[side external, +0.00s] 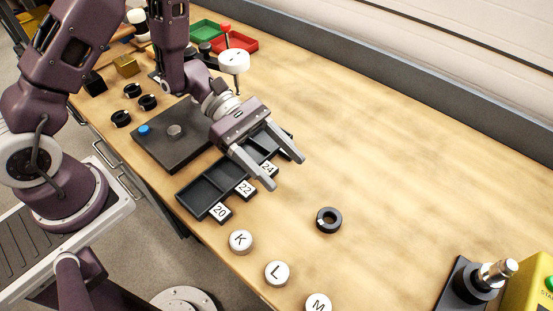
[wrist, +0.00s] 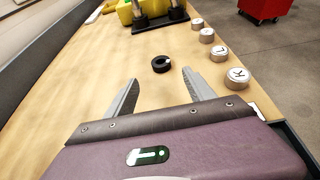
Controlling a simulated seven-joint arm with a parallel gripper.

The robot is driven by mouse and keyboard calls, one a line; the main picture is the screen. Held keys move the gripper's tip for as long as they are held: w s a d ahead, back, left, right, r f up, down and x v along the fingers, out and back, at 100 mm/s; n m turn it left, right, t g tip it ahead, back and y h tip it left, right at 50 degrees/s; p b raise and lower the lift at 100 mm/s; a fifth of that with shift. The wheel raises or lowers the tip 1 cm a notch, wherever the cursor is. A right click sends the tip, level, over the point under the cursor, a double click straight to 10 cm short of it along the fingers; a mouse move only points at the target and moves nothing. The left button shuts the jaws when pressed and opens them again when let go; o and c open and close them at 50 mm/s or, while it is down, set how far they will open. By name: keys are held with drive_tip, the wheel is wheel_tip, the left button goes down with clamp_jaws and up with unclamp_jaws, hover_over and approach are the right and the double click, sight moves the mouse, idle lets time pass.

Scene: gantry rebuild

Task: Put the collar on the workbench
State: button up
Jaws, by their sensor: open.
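A black ring-shaped collar (side external: 328,220) lies flat on the wooden workbench (side external: 400,160), apart from other things. It also shows in the wrist view (wrist: 161,64), beyond and between my fingertips. My gripper (side external: 285,172) is open and empty above the bench, over the right end of the numbered tray, up and to the left of the collar. In the wrist view my gripper (wrist: 160,80) has its two fingers wide apart. Several other dark rings (side external: 133,90) lie at the back left of the bench.
A black compartment tray (side external: 205,193) with number tags lies under my gripper. Round markers K (side external: 240,241), L (side external: 277,273) and M (side external: 318,304) line the front edge. A black post fixture (side external: 470,285) stands at the right. The middle right of the bench is clear.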

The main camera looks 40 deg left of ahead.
drive_tip(key=shift+a+r, duration=0.1)
drive_tip(key=shift+a, duration=0.1)
drive_tip(key=s+a+r+m+g+y, duration=0.25)
drive_tip(key=s+r+m+y, duration=0.25)
drive_tip(key=s+r+m, duration=0.65)
drive_tip(key=s+a+r+m+t+y, duration=0.1)
drive_tip(key=a+r+m+t+y, duration=0.2)
drive_tip(key=a, duration=0.3)
drive_tip(key=s+a+r+m+t+y, duration=0.2)
drive_tip(key=a+r+m+t+y, duration=0.1)
drive_tip(key=a, duration=0.4)
drive_tip(key=shift+s+r+t+y, duration=0.2)
drive_tip(key=shift+r+t+y, duration=0.3)
drive_tip(key=shift+t+y, duration=0.65)
